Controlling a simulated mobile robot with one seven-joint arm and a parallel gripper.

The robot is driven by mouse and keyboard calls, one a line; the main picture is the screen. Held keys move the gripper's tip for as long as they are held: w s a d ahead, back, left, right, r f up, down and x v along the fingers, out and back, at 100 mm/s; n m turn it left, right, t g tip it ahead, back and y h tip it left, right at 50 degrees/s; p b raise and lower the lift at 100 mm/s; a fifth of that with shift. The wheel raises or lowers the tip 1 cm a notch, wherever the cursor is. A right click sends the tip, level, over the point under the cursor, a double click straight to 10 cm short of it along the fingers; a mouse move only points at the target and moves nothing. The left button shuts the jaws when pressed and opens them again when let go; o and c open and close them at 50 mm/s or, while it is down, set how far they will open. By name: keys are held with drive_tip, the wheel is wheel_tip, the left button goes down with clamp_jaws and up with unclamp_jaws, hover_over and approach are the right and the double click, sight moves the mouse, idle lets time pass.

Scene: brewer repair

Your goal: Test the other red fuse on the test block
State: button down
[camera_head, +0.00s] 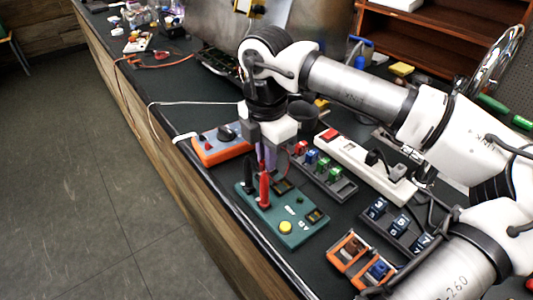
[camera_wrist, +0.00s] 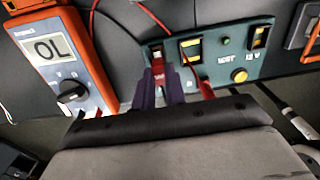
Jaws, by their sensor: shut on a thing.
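The teal test block (camera_head: 283,228) lies on the bench, with a yellow button and dark windows. My gripper (camera_head: 264,162) points down over its far end; the red probe (camera_head: 265,190) and black probe (camera_head: 249,172) stand there. In the wrist view my gripper (camera_wrist: 161,84) is shut on a red fuse (camera_wrist: 159,68) at a slot in the test block (camera_wrist: 223,58). I cannot tell whether the fuse is fully seated. The head view hides the fuse. The yellow button (camera_wrist: 239,75) shows clear of my gripper.
A fuse rack (camera_head: 338,187) with red, blue and green fuses lies right of the block. Beyond it is a white power strip (camera_head: 352,165). A rack of dark numbered parts (camera_head: 398,230) and an orange-framed holder (camera_head: 347,250) lie nearer. The bench's left edge is close.

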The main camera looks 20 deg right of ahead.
drive_tip(key=shift+f+b, duration=0.35)
drive_tip(key=shift+b, duration=0.5)
idle(0.7)
idle(1.6)
drive_tip(key=c, duration=1.4)
unclamp_jaws()
drive_tip(key=shift+o, duration=0.2)
